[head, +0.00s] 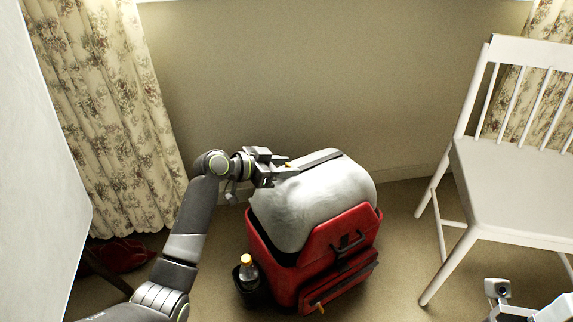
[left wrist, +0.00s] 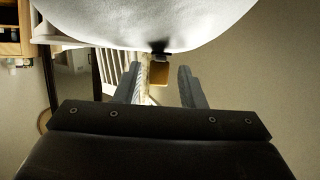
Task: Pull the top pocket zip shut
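A red suitcase (head: 355,225) stands on the floor with a bulging pale grey upper part (head: 315,205). A dark strip (head: 320,158) runs along the top of it, and an orange pull tab (head: 288,164) shows at its left end. My left gripper (head: 276,170) is at that end, close to the tab. In the left wrist view, its two fingers (left wrist: 157,87) stand apart, and the orange-brown tab (left wrist: 160,74) hangs from a dark slider between them, with gaps visible on both sides. A grey piece, seemingly of my right arm, shows at bottom right; its fingers cannot be made out.
A red front pocket (head: 340,280) has another orange pull (head: 319,308). A white chair (head: 510,185) stands at right. A wall and curtains are behind; some floor is clear between suitcase and chair.

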